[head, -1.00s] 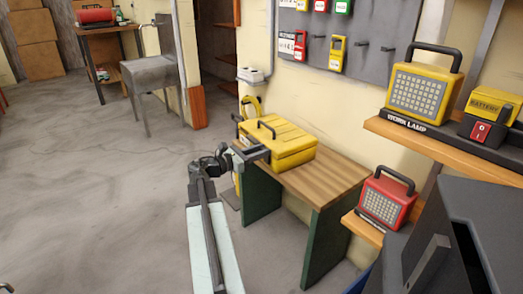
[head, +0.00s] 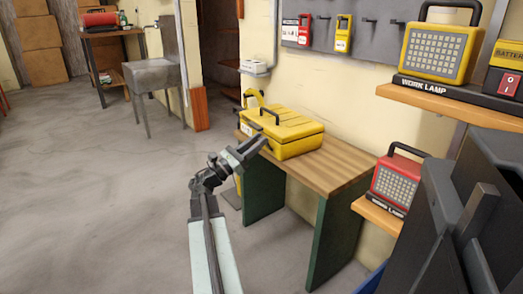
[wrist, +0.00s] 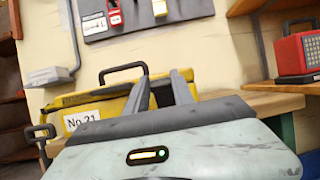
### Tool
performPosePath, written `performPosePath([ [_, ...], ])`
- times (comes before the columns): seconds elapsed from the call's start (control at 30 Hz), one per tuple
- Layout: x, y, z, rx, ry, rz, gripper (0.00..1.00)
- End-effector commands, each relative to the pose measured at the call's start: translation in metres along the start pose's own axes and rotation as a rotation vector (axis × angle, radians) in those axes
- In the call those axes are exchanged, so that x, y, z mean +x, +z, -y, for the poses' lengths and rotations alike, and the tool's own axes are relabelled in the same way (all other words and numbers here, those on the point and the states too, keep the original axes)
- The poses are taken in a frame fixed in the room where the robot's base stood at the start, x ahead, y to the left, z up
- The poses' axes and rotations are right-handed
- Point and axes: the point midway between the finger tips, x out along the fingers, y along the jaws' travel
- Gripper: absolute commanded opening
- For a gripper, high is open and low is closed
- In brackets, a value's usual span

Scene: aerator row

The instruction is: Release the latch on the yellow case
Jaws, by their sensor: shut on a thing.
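The yellow case (head: 290,140) lies closed on the wooden bench, with a dark handle on its lid. In the wrist view the case (wrist: 85,102) shows a white "No.21" label, the lid handle (wrist: 123,70) and a dark side handle (wrist: 40,133) at left. My gripper (head: 257,147) is at the front of the case in the head view. In the wrist view its two dark fingers (wrist: 160,84) stand a little apart in front of the case's right part. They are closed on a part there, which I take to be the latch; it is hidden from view.
The bench (head: 335,172) has bare top to the right of the case. Shelves at right hold a yellow work lamp (head: 437,52) and a red lamp (head: 397,183). A dark pegboard (head: 375,40) hangs behind. The floor at left is open.

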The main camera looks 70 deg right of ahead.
Motion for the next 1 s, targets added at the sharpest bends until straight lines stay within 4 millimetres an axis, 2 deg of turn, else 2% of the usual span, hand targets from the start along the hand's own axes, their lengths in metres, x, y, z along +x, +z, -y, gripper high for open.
performPosePath([
  [0.03,-0.0038,-0.0069,0.0011,0.001,-0.003,0.015,0.0],
  [0.67,-0.0041,-0.0034,0.0011,0.001,-0.003,0.074,0.0],
  [0.7,-0.0041,-0.0034,0.0011,0.001,-0.003,0.074,0.34],
  [0.77,-0.0041,-0.0033,0.001,0.001,-0.003,0.075,0.51],
  [1.0,-0.0043,-0.0028,0.0003,0.001,-0.001,0.076,0.51],
])
